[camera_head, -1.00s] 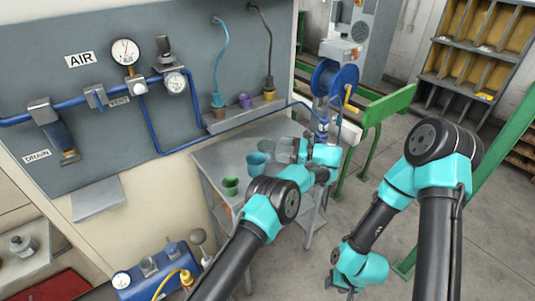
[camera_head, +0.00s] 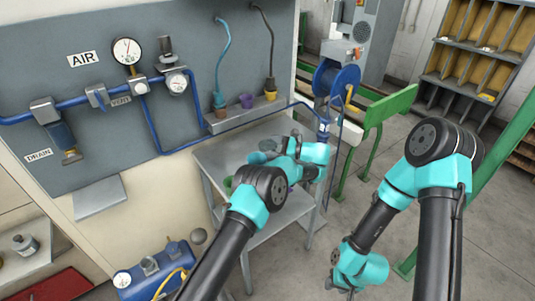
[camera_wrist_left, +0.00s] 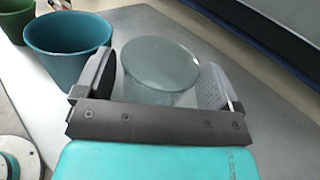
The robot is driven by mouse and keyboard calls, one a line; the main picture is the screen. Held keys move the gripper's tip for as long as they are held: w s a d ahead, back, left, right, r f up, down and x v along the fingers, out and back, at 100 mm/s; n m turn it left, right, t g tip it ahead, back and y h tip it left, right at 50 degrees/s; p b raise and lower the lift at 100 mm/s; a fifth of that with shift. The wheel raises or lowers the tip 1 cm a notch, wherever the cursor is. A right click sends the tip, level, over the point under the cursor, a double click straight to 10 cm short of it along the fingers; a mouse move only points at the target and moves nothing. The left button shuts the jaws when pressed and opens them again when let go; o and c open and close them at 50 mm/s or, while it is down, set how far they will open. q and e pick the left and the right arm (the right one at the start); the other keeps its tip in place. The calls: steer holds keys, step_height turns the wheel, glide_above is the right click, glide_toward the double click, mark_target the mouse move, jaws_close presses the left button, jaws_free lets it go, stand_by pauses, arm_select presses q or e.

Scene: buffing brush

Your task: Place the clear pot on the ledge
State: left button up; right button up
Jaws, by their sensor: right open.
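The clear pot (camera_wrist_left: 158,68) stands between the two fingers of my left gripper (camera_wrist_left: 157,82) in the left wrist view, with the metal table under it. The fingers lie close along both its sides; whether they press on it I cannot tell. In the head view my left gripper (camera_head: 272,152) is low over the table (camera_head: 225,154), and the arm hides much there. My right gripper (camera_head: 346,287) hangs open and empty, low at the right.
A teal-blue pot (camera_wrist_left: 67,46) and a green pot (camera_wrist_left: 15,20) stand beside the clear pot on the table. Two hoses (camera_head: 222,55) hang down to the ledge pots. A blue pipe (camera_head: 195,149) runs below the ledge.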

arm_select(q)
steer(key=c, duration=0.7)
steer(key=shift+c, duration=0.2)
steer(key=shift+r, duration=0.1)
step_height(320, 180, up, 10)
stand_by(0.5)
